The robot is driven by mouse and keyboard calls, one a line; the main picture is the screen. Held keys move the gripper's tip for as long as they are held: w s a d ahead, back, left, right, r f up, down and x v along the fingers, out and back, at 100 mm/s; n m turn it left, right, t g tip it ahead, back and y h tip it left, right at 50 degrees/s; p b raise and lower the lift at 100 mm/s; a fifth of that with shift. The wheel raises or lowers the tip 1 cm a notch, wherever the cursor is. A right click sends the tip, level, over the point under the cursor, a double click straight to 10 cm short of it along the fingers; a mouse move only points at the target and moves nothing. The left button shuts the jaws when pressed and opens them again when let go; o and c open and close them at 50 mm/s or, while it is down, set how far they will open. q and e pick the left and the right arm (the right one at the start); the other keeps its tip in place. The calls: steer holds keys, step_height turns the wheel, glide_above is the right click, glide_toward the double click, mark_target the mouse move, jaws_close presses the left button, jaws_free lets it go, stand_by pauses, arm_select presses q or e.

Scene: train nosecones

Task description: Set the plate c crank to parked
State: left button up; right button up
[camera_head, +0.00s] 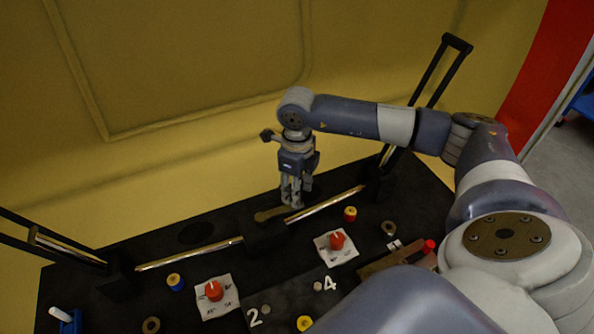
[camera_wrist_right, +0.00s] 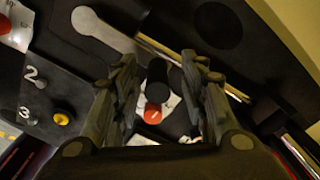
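The crank is a flat brass-coloured arm (camera_head: 270,214) with a rounded end, lying on the dark console just left of my right gripper. In the right wrist view the arm (camera_wrist_right: 108,32) runs from upper left towards a black upright handle (camera_wrist_right: 157,82). My right gripper (camera_head: 291,204) points down at the handle end of the crank. In the right wrist view its fingers (camera_wrist_right: 163,100) are apart, one on each side of the handle, with gaps visible on both sides. No plate letter is readable. My left gripper is not in view.
Brass rails (camera_head: 190,254) run along the console. Red knobs sit on white plates, one at front left (camera_head: 213,290) and one (camera_head: 337,241) right of the gripper. A red-and-yellow button (camera_head: 350,214) stands nearby. A yellow wall (camera_head: 200,120) rises behind.

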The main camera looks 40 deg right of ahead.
step_height(320, 180, up, 12)
stand_by(0.6)
steer(key=shift+s, duration=0.1)
stand_by(0.4)
